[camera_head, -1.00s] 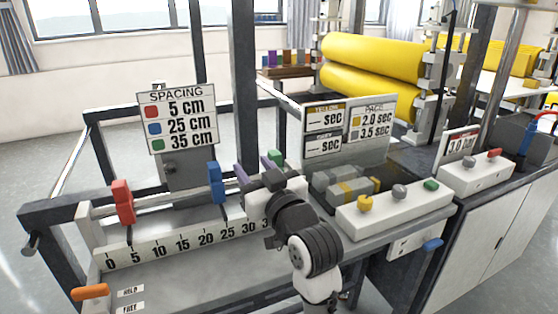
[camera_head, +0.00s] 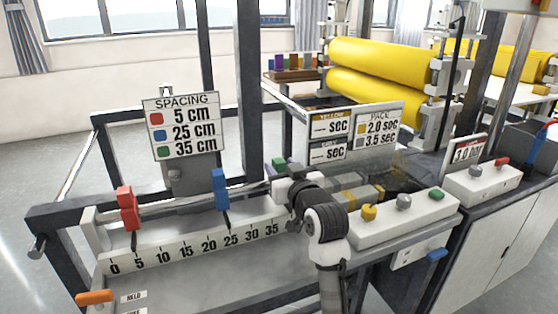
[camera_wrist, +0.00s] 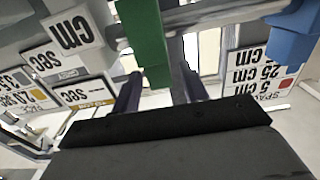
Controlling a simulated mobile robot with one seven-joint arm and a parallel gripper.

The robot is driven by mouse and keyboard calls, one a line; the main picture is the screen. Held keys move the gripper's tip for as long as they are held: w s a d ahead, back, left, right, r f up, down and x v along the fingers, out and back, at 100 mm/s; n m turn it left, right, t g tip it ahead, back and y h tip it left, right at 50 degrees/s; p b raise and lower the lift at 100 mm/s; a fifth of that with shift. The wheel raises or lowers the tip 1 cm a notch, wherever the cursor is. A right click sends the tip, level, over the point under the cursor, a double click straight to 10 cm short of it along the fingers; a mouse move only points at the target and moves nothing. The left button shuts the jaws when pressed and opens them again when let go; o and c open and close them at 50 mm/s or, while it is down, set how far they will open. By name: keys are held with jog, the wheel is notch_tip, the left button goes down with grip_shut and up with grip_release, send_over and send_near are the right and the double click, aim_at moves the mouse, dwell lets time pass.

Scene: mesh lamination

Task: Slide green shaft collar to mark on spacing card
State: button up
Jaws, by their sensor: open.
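The green shaft collar (camera_head: 279,164) sits on the rail beyond the 35 end of the scale, and its pointer is hidden behind my gripper. My gripper (camera_head: 283,176) is open beside it. In the wrist view, the green collar (camera_wrist: 146,42) shows just ahead of my spread fingers (camera_wrist: 158,88), mostly in line with the gap; I cannot tell whether they touch. The spacing card (camera_head: 183,125) reads red 5 cm, blue 25 cm, green 35 cm. The scale (camera_head: 190,252) runs from 0 to 35, with the 35 mark just left of my wrist.
The blue collar (camera_head: 220,188) points near 25 and the red collar (camera_head: 127,208) near 5. A white button box (camera_head: 405,221) stands right of my arm. An orange handle (camera_head: 94,297) is at the front left. Yellow rollers (camera_head: 380,65) stand behind.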

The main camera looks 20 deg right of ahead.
jog(key=shift+w, duration=1.05)
grip_shut()
